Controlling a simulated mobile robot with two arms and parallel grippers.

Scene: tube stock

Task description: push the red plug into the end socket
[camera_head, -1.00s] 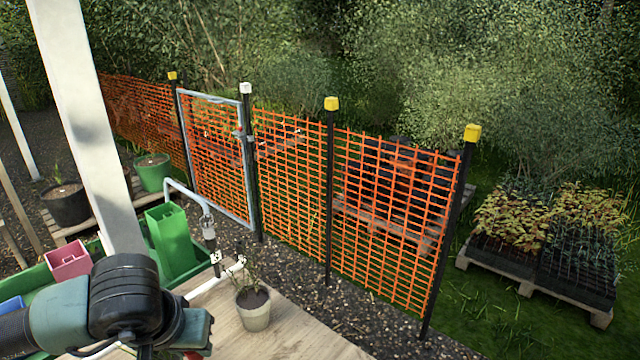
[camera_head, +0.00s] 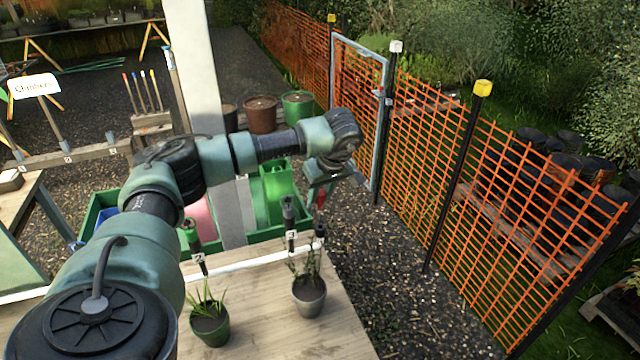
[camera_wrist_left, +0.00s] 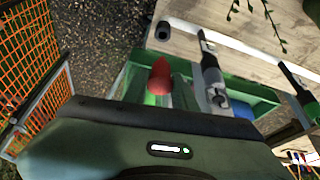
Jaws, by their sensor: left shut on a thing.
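The red plug (camera_head: 320,198) hangs below my left gripper (camera_head: 322,182), which is shut on it beyond the table's far right corner. In the wrist view the red plug (camera_wrist_left: 160,77) sticks out past the dark gripper body; the fingers are hidden. The white pipe (camera_head: 262,252) runs along the table's far edge. A dark socket (camera_head: 319,232) is at its right end, just below the plug with a gap between them. In the wrist view the dark end socket (camera_wrist_left: 163,31) lies apart from the plug. My right gripper is not in view.
Dark upright fittings (camera_head: 290,215) with number tags stand on the pipe left of the end. Two potted plants, one in a grey pot (camera_head: 309,298) and one in a green pot (camera_head: 210,328), stand on the wooden table. A green tray (camera_head: 105,208) and orange mesh fence (camera_head: 500,210) are beyond.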

